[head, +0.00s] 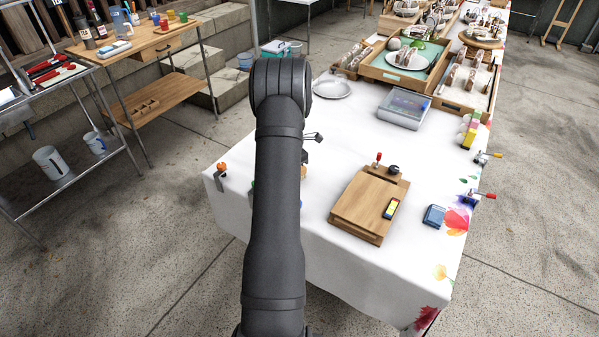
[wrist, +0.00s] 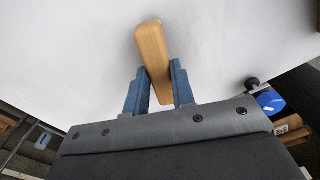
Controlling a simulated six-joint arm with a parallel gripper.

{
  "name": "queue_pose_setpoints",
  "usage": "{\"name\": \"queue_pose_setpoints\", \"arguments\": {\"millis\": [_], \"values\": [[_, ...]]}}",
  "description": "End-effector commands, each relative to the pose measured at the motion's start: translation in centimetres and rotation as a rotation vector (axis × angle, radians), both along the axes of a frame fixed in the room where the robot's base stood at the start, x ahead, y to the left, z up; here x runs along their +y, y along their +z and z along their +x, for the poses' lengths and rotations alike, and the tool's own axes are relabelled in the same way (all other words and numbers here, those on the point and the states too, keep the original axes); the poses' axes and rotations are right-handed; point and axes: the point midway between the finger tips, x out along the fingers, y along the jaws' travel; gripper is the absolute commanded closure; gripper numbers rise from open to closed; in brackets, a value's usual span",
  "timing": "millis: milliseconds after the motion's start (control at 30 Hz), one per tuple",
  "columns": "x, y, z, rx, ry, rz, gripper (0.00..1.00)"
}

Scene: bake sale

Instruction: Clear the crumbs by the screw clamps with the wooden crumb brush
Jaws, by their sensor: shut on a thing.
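In the wrist view my gripper (wrist: 159,70) is shut on the wooden crumb brush (wrist: 151,40), with one blue finger on each side. Only plain wood shows; I see no bristles. White cloth lies beyond it. In the head view my arm hides the brush and most of my gripper. A screw clamp with an orange knob (head: 222,168) sits at the table's left edge, and one with a red handle (head: 488,196) at the right edge. A blue round knob, perhaps a clamp's, (wrist: 269,102) shows at the right in the wrist view. I can make out no crumbs.
A blue box (head: 434,215), a clear lidded container (head: 404,108) and a white plate (head: 332,89) stand on the white tablecloth (head: 345,135). Wooden trays crowd the back.

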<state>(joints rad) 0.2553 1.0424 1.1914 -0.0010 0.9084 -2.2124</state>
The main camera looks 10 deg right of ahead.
Motion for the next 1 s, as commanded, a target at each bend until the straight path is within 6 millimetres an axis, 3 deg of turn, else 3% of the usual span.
{"name": "queue_pose_setpoints", "arguments": {"millis": [1000], "values": [[6.6,-0.1,6.6,0.000,0.001,0.000,0.98]]}}
